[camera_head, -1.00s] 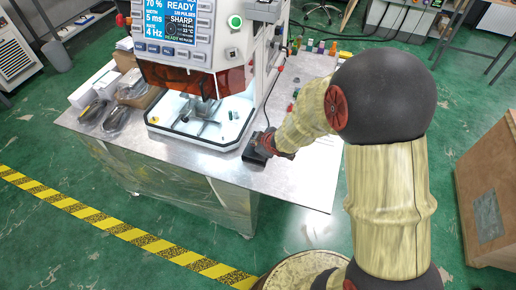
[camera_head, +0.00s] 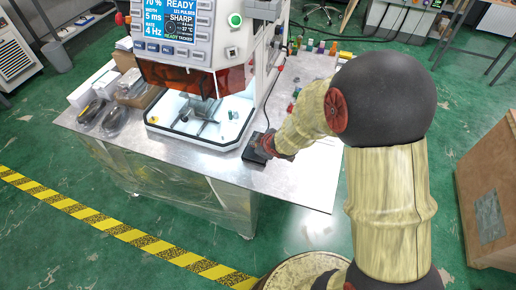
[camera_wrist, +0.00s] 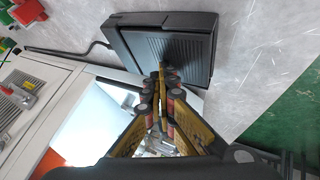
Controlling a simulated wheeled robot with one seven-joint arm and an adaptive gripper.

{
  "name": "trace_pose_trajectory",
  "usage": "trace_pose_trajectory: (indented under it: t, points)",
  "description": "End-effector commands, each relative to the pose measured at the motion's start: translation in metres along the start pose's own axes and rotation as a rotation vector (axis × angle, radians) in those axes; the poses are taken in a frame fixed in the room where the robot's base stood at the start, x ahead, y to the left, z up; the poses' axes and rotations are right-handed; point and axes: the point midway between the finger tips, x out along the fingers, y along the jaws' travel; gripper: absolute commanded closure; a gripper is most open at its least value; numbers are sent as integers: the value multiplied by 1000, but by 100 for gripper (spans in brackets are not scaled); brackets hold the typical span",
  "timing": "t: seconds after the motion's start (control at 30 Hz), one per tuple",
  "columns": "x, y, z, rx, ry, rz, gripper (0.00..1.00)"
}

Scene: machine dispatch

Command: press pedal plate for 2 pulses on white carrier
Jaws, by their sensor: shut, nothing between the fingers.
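The black pedal (camera_head: 252,152) lies on the metal table to the right of the machine. In the wrist view its ribbed plate (camera_wrist: 178,48) faces me, with a cable leaving one side. My gripper (camera_wrist: 162,74) is shut and empty. Its fingertips are at the plate's edge nearest my wrist; I cannot tell whether they press or only touch it. In the head view my gripper (camera_head: 268,146) is at the pedal's right side. The machine's white lit tray (camera_head: 160,121) holds a grey fixture (camera_head: 197,126) and a small green piece (camera_head: 232,115). I cannot single out a white carrier.
The machine's screen (camera_head: 179,29) reads READY, SHARP, 5 ms and 4 Hz. Bagged cables (camera_head: 115,120) lie on the table's left. Small coloured items (camera_head: 320,46) stand along the back. Bare table (camera_head: 300,180) lies right of the pedal.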

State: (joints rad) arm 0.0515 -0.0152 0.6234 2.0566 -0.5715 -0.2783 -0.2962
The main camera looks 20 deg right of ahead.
Motion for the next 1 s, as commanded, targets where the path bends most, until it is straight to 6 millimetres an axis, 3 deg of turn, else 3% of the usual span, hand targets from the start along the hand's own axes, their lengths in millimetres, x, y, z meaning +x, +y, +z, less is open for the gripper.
trace_pose_trajectory:
  t: [0.4, 1.0]
  points:
    - [1, -3, 3, 1, -5, -4, 100]
    - [-14, 9, -8, 1, -3, -2, 100]
